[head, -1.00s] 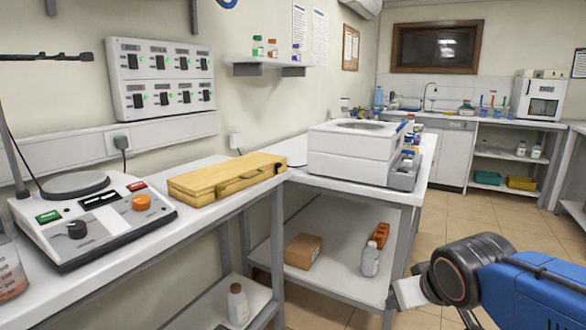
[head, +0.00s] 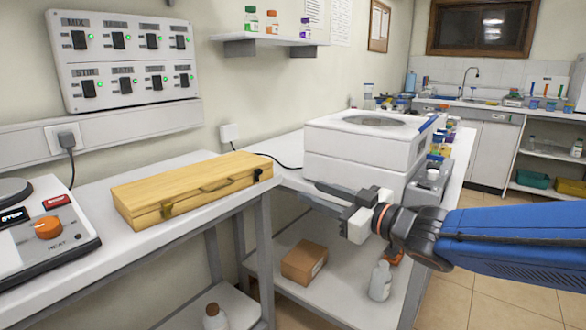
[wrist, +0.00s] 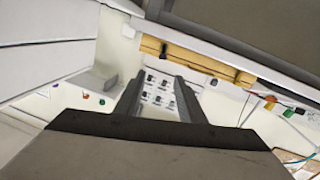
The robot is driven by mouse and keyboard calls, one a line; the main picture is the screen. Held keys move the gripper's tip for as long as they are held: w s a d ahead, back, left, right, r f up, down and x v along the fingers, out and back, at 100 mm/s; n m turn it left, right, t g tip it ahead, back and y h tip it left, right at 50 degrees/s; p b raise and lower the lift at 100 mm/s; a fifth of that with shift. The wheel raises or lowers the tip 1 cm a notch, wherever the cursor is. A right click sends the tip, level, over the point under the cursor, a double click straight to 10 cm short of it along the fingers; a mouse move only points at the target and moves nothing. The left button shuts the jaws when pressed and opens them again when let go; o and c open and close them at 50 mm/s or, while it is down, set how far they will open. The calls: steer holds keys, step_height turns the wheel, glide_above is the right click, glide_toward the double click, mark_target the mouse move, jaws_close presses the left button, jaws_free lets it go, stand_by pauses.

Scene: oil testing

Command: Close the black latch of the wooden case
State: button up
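The closed-looking yellow wooden case (head: 185,190) lies on the left bench. It has a handle in the middle of its front. A small black latch (head: 257,174) is at the right end of its front, and another dark fitting (head: 167,210) is at the left end. Whether the latch is open or closed is too small to tell. My gripper (head: 335,192) is to the right of the case, apart from it, beside the white machine. In the wrist view, the gripper's two fingers (wrist: 158,82) are apart with nothing between them, and the case (wrist: 190,58) is beyond them.
A white boxy machine (head: 365,148) stands on the second bench, close behind my gripper. A hotplate-like device (head: 45,228) is left of the case. A cardboard box (head: 304,260) and a bottle (head: 380,281) are on the lower shelf. Bench space before the case is narrow.

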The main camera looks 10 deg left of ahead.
mark_target(260, 171)
steer(key=shift+g, duration=0.3)
steer(key=x, duration=1.7)
steer(key=shift+w+a+r, duration=0.1)
steer(key=shift+a+r, duration=0.3)
jaws_close()
